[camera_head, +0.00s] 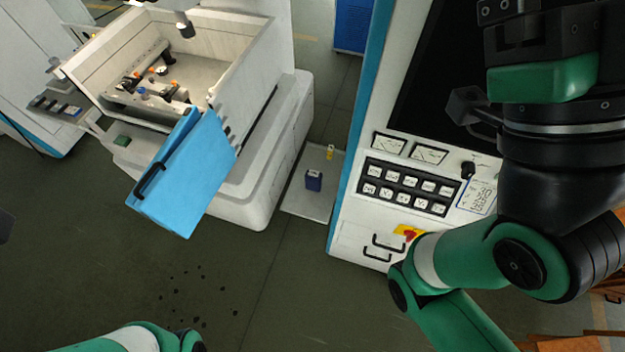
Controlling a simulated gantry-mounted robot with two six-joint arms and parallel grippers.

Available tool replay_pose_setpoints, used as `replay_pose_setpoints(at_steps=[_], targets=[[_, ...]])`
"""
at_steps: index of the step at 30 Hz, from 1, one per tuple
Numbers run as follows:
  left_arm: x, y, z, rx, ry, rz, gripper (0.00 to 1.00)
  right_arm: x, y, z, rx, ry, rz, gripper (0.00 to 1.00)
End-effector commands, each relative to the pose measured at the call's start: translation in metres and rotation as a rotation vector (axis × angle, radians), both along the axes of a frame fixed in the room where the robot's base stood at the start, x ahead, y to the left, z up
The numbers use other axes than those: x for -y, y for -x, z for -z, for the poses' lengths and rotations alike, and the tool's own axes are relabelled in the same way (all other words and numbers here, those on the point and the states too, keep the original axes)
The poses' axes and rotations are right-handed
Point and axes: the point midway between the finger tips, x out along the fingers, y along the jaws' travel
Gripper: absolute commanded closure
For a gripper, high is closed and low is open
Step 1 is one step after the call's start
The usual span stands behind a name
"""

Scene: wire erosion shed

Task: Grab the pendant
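I cannot make out a pendant clearly in the head view. The white control cabinet (340,222) stands right of centre, with a dark screen, two dials and a block of buttons (405,188). My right arm covers the right part of it. The dark wrist end of my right arm (540,45) is at the top right, in front of the screen. Its fingertips cannot be told apart, so I cannot see whether that gripper is open or shut. Only a green and white part of my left arm shows at the bottom left; its gripper is not in view.
A white machine with an open work tank (205,76) stands at the upper left, its blue door (190,180) hanging open. The lower-middle floor is clear apart from dark spots.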

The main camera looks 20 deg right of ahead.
Motion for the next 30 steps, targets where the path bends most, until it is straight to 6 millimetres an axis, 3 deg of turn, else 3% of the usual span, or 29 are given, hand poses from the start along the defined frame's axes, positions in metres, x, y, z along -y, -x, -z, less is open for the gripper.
replay_pose_setpoints(at_steps=[3,19,30], targets=[[0.0,0.0,0.0,0.0,0.0,0.0,0.98,0.0,0.0,0.0,0.0,0.0,0.0,0.05],[0.0,0.0,0.0,0.0,0.0,0.0,0.03,0.0,0.0,0.0,0.0,0.0,0.0,0.05],[-0.0018,0.0005,-0.0005,0.001,0.041,0.032,0.0,0.0,0.0,0.0,0.0,0.0,0.0,0.05]])
